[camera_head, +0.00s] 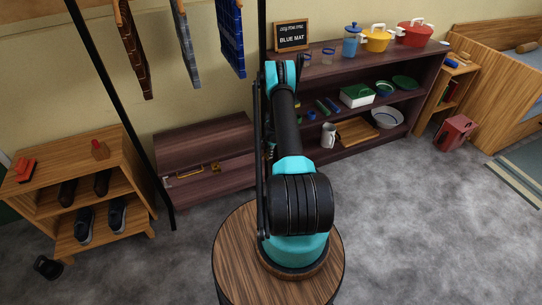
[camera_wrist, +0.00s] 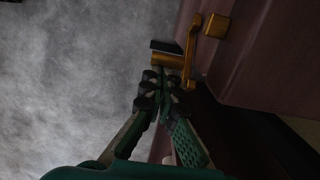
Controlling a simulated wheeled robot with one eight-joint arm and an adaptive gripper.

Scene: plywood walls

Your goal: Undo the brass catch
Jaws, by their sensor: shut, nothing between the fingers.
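A dark reddish-brown chest (camera_head: 232,141) stands by the wall, left of my arm, with its lid down. On its front are a brass bar (camera_head: 190,173) and a small square brass piece (camera_head: 215,167). In the wrist view the brass catch shows close up as a bar (camera_wrist: 193,52) beside a square block (camera_wrist: 216,26). A brass stub with a black end (camera_wrist: 166,50) sticks out beside the bar. My gripper (camera_wrist: 161,86) is shut and empty, its tips just below the stub in the picture. I cannot tell whether they touch it. The head view hides my gripper.
A shoe rack (camera_head: 130,215) stands left of the chest, and a dark shelf (camera_head: 330,75) with pots and dishes stands to the right. A thin black post (camera_head: 110,90) rises at the chest's left end. Grey floor (camera_head: 420,220) is open in front.

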